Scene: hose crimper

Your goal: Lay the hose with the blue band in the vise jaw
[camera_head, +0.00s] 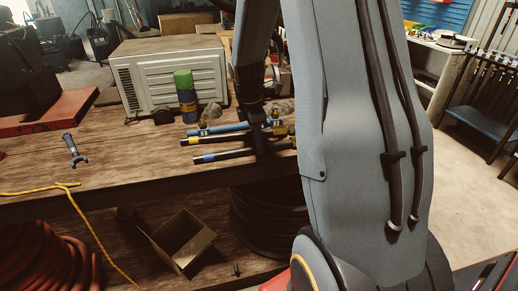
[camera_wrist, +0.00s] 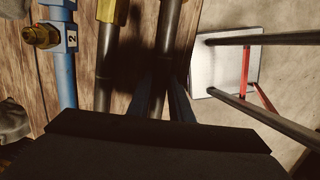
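The hose with the blue band (camera_head: 206,158) is a dark hose lying along the front of the workbench, the nearer of two banded hoses. My gripper (camera_head: 259,142) points down over it, right of the blue band. In the wrist view a dark hose (camera_wrist: 169,45) runs down between my two fingers (camera_wrist: 166,100), one finger on each side; its band is not visible there. Whether the fingers press on it I cannot tell. A hose with a yellow band (camera_head: 193,141) lies just behind. I cannot make out a vise jaw in either view.
A blue pipe (camera_head: 222,128) with brass fittings and numbered tags lies behind the hoses. A blue and green cylinder (camera_head: 186,98) and a white vented box (camera_head: 170,72) stand further back. The bench's left part is mostly clear, with a small tool (camera_head: 73,149) and yellow cord (camera_head: 35,192).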

